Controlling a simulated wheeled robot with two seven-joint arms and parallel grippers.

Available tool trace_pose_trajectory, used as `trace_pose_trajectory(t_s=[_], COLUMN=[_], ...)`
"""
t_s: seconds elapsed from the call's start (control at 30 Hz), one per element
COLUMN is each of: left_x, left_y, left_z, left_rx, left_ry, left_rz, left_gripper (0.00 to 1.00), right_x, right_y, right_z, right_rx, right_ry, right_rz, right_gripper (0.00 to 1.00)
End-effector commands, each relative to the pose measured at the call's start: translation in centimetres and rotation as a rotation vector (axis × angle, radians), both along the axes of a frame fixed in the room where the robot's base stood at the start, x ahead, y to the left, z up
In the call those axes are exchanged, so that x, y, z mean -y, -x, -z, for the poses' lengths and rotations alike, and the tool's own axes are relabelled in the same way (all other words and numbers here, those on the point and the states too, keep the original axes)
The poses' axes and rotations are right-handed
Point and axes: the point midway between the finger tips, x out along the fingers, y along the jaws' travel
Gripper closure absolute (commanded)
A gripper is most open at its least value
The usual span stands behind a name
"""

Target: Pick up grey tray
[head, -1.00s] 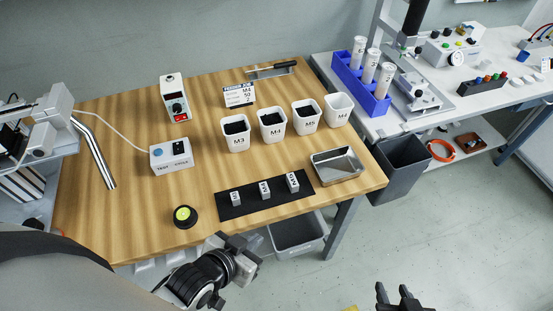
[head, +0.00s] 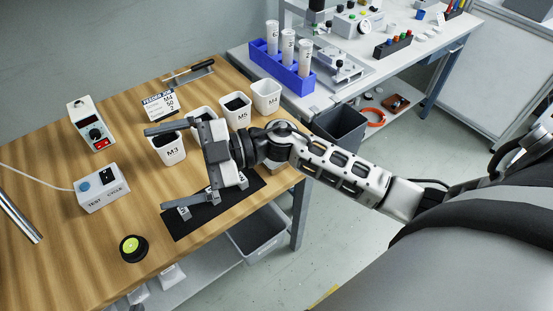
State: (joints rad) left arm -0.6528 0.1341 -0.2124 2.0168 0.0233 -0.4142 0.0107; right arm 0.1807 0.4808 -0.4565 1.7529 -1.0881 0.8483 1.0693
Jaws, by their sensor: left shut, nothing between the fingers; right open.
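My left gripper does not show in the head view.
White cups stand behind my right gripper, including the M3 cup (head: 169,150). A black mat (head: 190,226) with small labelled blocks lies below it. A round yellow-green button (head: 133,247), a test box (head: 101,187) and a red-switch device (head: 91,124) stand left.

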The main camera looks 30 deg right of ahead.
Motion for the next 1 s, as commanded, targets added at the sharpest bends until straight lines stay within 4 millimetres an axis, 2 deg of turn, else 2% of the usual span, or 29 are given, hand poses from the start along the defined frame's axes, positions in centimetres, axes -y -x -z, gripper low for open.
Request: trace_pose_trajectory(t_s=[0.03, 0.07, 0.1, 0.17, 0.2, 0.3, 0.4, 0.43, 0.53, 0.63, 1.0], left_x=[0.1, 0.1, 0.1, 0.2, 0.2, 0.3, 0.4, 0.4, 0.4, 0.4, 0.4], left_y=[-0.1, -0.1, -0.1, -0.1, 0.0, 0.2, 0.2, 0.2, 0.0, 0.0, 0.1], left_z=[0.9, 1.1, 1.2, 1.5, 1.7, 1.9, 2.0, 1.9, 1.6, 1.4, 1.4], left_rx=[0.003, 0.005, 0.008, 0.008, 0.006, 0.003, 0.007, 0.008, 0.016, 0.018, 0.015], left_ry=[0.003, 0.005, 0.007, 0.01, 0.012, 0.016, 0.021, 0.022, 0.024, 0.024, 0.019], left_rz=[0.001, 0.001, 0.002, 0.002, 0.003, 0.005, 0.007, 0.007, 0.008, 0.01, 0.011], left_gripper=[1.0, 1.0, 1.0, 1.0, 1.0, 1.0, 1.0, 1.0, 1.0, 1.0, 1.0], right_x=[0.9, 1.9, 3.9, 7.9, 10.9, 18.1, 23.3, 24.2, 26.2, 26.7, 26.5], right_y=[-0.4, -0.5, -1.0, -2.3, -3.2, -5.2, -6.0, -6.1, -6.2, -6.1, -6.2], right_z=[1.9, 3.0, 4.5, 6.0, 6.5, 6.0, 4.4, 4.0, 3.4, 4.4, 12.0], right_rx=[0.015, -0.005, -0.048, -0.134, -0.203, -0.375, -0.509, -0.538, -0.599, -0.617, -0.614], right_ry=[0.2, 0.328, 0.503, 0.763, 0.921, 1.233, 1.414, 1.446, 1.506, 1.521, 1.516], right_rz=[-0.13, -0.188, -0.234, -0.24, -0.207, -0.056, 0.105, 0.142, 0.219, 0.236, 0.231], right_gripper=[0.0, 0.0, 0.0, 0.0, 0.0, 0.0, 0.0, 0.0, 0.0, 0.0, 0.0])
